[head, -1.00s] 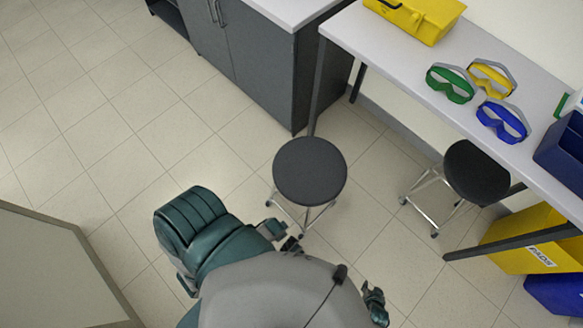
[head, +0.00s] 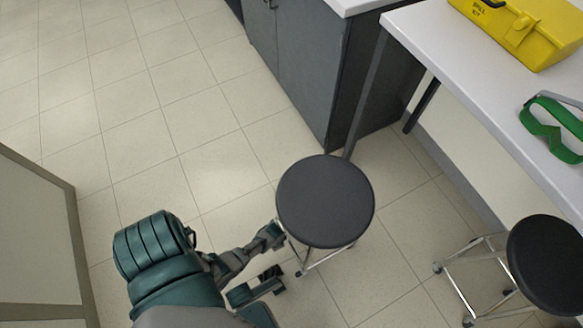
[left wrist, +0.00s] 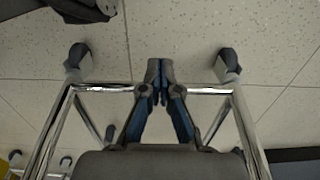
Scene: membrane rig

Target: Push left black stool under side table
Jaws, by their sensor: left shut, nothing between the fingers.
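The left black stool (head: 325,200) stands upright on the floor in front of the side table (head: 440,52), left of its edge. It has a round black seat and chrome legs. My left gripper (head: 273,236) is at the left side of the stool, below seat height, close to its legs. In the left wrist view its fingers (left wrist: 159,82) are shut and empty, between chrome stool legs and in front of a crossbar (left wrist: 110,89). Contact with the stool is unclear.
A second black stool (head: 548,262) stands at the right by the table. A grey cabinet (head: 290,75) is behind the left stool, beside a table leg (head: 366,90). A yellow spill kit case (head: 520,28) and green goggles (head: 553,128) lie on the table. Floor at left is clear.

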